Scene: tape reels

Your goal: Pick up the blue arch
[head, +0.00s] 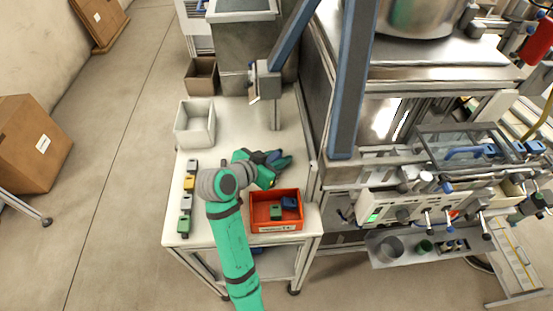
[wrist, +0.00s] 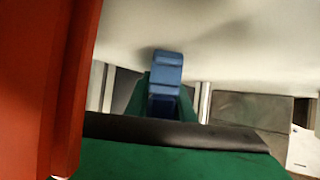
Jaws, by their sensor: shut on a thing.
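My gripper (head: 272,160) is at the end of my green arm, over the white table behind the orange bin. In the wrist view, a blue arch (wrist: 166,72) is between the fingers, and my gripper is shut on it. The green and black gripper body hides its lower part. In the head view the blue piece (head: 283,162) shows only in part at the gripper's tip. I cannot tell from these views whether it touches the table top.
The orange bin (head: 262,229) holds a green block (head: 276,212) and a dark blue block (head: 289,203); its wall is close at left in the wrist view (wrist: 50,80). A white bin (head: 181,130) stands behind. Several blocks, including a yellow one (head: 189,183), line the left edge. A post (head: 275,115) stands behind.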

